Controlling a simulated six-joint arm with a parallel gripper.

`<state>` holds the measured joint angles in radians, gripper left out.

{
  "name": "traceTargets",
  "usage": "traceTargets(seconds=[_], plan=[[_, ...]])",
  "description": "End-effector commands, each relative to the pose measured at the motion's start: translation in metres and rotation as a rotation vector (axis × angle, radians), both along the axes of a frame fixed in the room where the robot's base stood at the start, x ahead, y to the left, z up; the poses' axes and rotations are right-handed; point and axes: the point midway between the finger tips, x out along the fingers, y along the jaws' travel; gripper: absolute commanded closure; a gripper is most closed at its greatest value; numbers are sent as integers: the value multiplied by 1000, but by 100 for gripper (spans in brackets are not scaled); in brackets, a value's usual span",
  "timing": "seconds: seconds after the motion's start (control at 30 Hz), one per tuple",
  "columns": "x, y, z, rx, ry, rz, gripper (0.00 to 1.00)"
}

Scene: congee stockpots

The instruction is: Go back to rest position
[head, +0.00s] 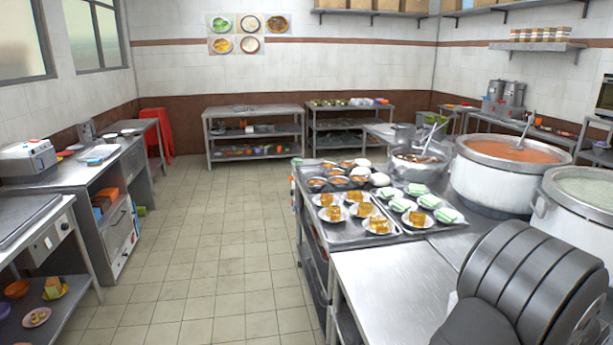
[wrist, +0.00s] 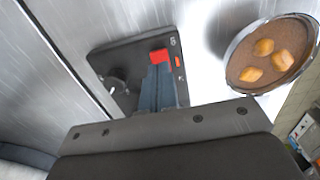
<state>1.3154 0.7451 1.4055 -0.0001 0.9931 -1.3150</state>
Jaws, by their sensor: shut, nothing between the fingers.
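In the wrist view my gripper (wrist: 158,72) shows as blue-grey fingers closed together, with nothing between them. The fingers point at a black control panel (wrist: 117,62) with a knob, a red switch and a small orange mark. The fingertips appear just below the red switch (wrist: 159,56); I cannot tell whether they touch it. In the head view my gripper cannot be made out; large dark grey parts of my arm fill the lower right corner.
A bowl (wrist: 270,55) of brown food with three golden pieces stands right of the panel. In the head view, a tray of plates (head: 428,231) and large pots (head: 497,185) stand on the right counter. The near steel counter (head: 395,285) is mostly bare. The floor (head: 205,250) is clear.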

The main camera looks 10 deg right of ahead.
Motion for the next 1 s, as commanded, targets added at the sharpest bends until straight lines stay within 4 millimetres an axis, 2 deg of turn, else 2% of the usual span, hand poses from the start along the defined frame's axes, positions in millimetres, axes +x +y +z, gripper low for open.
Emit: traceTargets(seconds=[0.2,0.3,0.4,0.6,0.67,0.7,1.0], plan=[[0,-1,45,-6,-2,0,100],[0,0,59,-1,0,0,100],[0,1,32,4,1,0,100],[0,1,-8,3,1,0,100],[0,0,-20,2,0,0,100],[0,-1,-19,-3,-1,0,100],[0,-1,47,-6,-1,0,100]])
